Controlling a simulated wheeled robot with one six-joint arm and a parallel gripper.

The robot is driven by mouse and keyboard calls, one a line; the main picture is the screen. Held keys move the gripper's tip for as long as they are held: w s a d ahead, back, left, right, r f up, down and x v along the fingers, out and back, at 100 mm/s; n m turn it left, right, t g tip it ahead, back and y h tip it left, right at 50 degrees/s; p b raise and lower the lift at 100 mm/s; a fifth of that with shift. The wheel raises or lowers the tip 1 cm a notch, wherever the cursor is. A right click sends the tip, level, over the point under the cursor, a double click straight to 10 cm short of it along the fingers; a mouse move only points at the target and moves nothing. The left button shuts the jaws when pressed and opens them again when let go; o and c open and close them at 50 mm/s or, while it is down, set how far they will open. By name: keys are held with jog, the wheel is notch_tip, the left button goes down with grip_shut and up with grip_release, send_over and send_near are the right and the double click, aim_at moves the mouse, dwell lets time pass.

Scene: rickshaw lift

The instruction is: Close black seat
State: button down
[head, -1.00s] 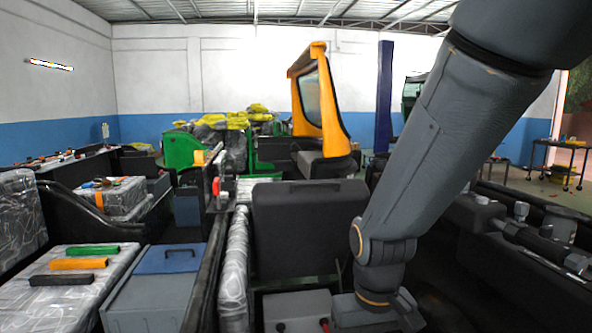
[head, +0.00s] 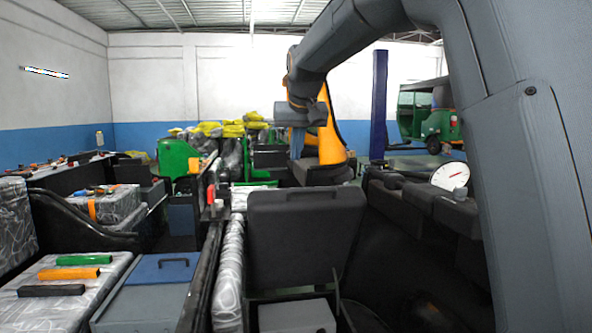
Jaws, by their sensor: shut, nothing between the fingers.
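The black seat (head: 303,240) stands upright as a dark panel in the middle of the head view. It is raised behind an open compartment with a grey box (head: 297,316) in it. My arm rises on the right and arches over to the left. My gripper (head: 297,150) hangs at its end, pointing down, above and beyond the seat's top edge in the picture. It looks shut and empty, apart from the seat. The fingertips are small and hard to make out.
A wrapped cushion roll (head: 229,280) and a blue-lidded grey box (head: 160,267) lie left of the seat. An orange frame (head: 331,140) stands behind. A round white dial (head: 450,176) sits on dark parts at right. A blue pillar (head: 379,105) stands farther back.

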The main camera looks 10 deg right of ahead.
jog(key=p, duration=0.1)
send_over(294, 199)
jog(key=w, duration=0.2)
notch_tip(294, 199, down, 8)
jog(key=shift+w+r, duration=0.1)
jog(key=shift+w, duration=0.05)
jog(key=shift+s+f+p, duration=0.2)
jog(key=shift+s+p, duration=0.2)
jog(key=shift+s, duration=0.75)
jog(key=shift+s+f, duration=0.3)
jog(key=shift+s, duration=0.35)
jog(key=shift+s+f, duration=0.15)
